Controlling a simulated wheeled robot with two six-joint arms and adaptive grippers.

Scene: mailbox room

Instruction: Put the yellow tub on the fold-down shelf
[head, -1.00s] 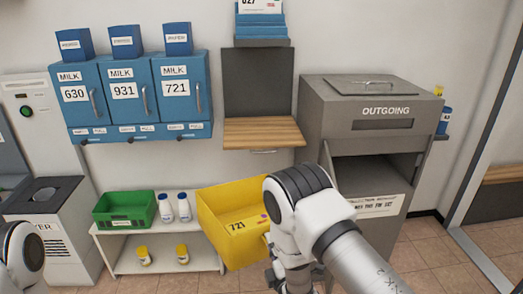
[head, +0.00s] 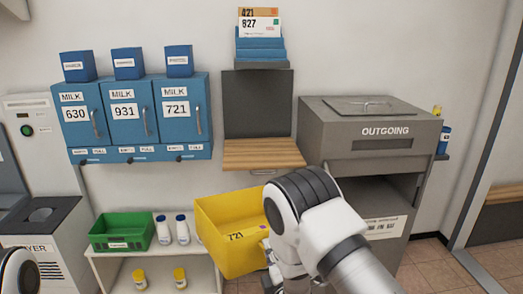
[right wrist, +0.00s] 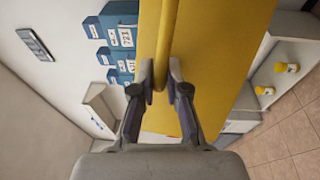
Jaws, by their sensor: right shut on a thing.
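The yellow tub (head: 222,248), marked 721, hangs in the air in front of and below the fold-down shelf (head: 262,154). The shelf is a wooden board, folded down level and bare, under a dark grey back panel. My right gripper (right wrist: 162,85) is shut on the tub's rim, one finger on each side of the wall. In the head view my right arm hides the tub's right end and most of that gripper. Only a white part of my left arm shows at the lower left of the head view; its gripper is out of view.
The grey OUTGOING box (head: 370,135) stands close to the right of the shelf. A blue letter holder (head: 262,48) hangs above it. Blue MILK boxes (head: 135,115) are on the wall at left. A white rack (head: 100,262) with a green crate (head: 122,230) and bottles stands below.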

